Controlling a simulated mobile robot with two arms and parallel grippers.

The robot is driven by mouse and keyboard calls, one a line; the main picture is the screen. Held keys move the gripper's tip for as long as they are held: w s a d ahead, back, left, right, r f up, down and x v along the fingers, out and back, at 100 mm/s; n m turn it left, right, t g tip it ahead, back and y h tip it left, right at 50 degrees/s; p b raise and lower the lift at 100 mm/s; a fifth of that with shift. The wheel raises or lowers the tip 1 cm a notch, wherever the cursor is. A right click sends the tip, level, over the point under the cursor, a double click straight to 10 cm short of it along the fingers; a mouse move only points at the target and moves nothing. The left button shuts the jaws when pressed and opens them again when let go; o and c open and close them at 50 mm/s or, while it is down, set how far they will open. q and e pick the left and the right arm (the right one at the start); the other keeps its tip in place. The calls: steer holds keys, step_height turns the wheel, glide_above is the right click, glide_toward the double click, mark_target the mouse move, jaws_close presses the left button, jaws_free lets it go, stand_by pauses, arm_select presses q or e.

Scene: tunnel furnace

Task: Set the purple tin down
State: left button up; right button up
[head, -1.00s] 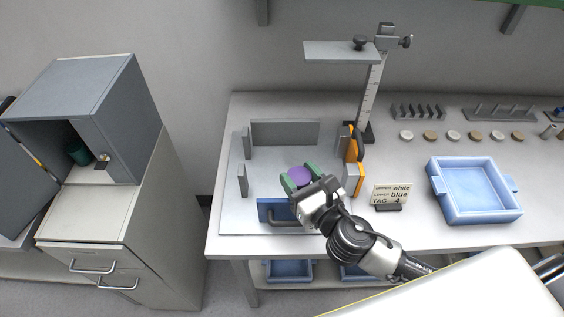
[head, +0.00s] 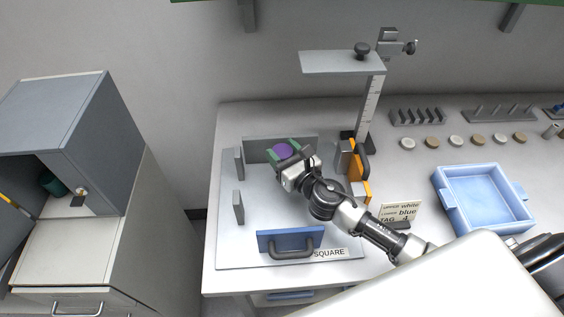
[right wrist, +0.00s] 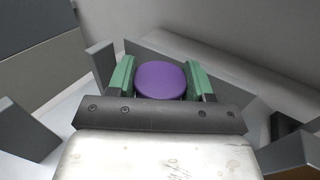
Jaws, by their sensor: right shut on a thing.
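The purple tin (head: 283,151) is held between the green fingers of my right gripper (head: 281,153), over the back part of the grey fixture plate (head: 240,247). In the right wrist view the tin's round purple top (right wrist: 161,80) shows between both green fingers (right wrist: 158,82). The tin is close to the grey back wall (head: 255,150) of the fixture. Whether its underside touches the plate is hidden. My left gripper is not in view.
Two grey upright blocks (head: 238,207) stand at the plate's left side. Orange clamps (head: 358,165) stand at its right, and a blue handled block (head: 291,243) at its front beside a SQUARE label. A blue tray (head: 484,197) is further right. A gauge stand (head: 370,105) rises behind.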

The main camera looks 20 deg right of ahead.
steer(key=shift+w+d+f, duration=0.15)
steer(key=shift+w+f, duration=0.25)
steer(key=shift+w, duration=0.25)
steer(key=shift+w+d+f, duration=0.1)
steer(key=shift+w+f, duration=0.05)
steer(key=shift+w, duration=0.05)
step_height(320, 180, down, 4)
steer(key=shift+s+r+b, duration=0.1)
steer(key=shift+r+b, duration=0.15)
steer(key=shift+b, duration=0.9)
steer(key=shift+f, duration=0.25)
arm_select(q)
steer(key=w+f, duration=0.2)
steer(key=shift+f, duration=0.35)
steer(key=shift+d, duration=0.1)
arm_select(e)
steer(key=shift+r, duration=0.1)
steer(key=o, duration=0.5)
steer(key=shift+f, duration=0.25)
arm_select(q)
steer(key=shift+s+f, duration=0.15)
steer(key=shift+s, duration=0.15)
arm_select(e)
steer(key=shift+o, duration=1)
